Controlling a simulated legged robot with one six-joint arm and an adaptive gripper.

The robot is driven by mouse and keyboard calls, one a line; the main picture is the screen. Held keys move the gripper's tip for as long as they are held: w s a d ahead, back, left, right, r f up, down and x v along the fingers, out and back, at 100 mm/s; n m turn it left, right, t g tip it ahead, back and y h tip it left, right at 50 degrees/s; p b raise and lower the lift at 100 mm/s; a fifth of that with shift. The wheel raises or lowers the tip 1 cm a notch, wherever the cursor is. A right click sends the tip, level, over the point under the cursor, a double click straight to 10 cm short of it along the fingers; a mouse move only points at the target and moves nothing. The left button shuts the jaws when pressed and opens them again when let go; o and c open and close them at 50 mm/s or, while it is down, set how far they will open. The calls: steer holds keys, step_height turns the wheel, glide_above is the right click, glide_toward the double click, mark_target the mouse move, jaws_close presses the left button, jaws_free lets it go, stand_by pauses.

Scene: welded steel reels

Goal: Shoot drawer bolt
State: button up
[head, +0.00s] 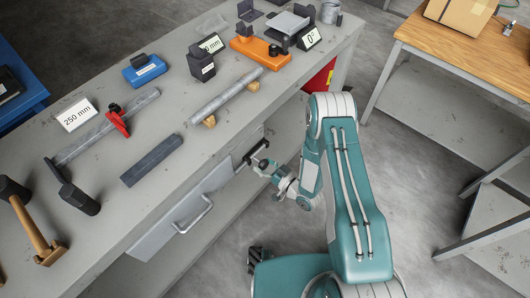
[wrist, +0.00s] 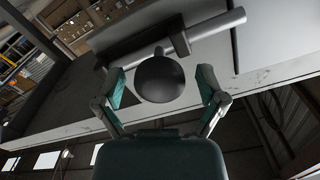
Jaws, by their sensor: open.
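The drawer bolt (head: 254,153) is a dark fitting on the front of the grey bench, right of the drawer (head: 180,222) with its pale bar handle (head: 195,216). In the wrist view the bolt shows as a grey rod (wrist: 218,24) in a dark bracket, with a round black knob (wrist: 160,78) facing me. My gripper (head: 264,167) is at the bolt. In the wrist view its open fingers (wrist: 164,88) stand on either side of the knob, with gaps visible between. I cannot tell the depth between fingertips and knob. The drawer front looks flush or nearly so.
The bench top (head: 110,170) carries a hammer (head: 73,198), a red clamp (head: 118,120), a steel bar (head: 152,160), a shaft on wooden blocks (head: 226,96) and an orange tool (head: 258,48). A wooden table (head: 450,50) stands at right. Floor between is open.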

mark_target(266, 166)
steer(key=v, duration=0.7)
steer(key=shift+d, duration=0.1)
stand_by(0.5)
stand_by(0.4)
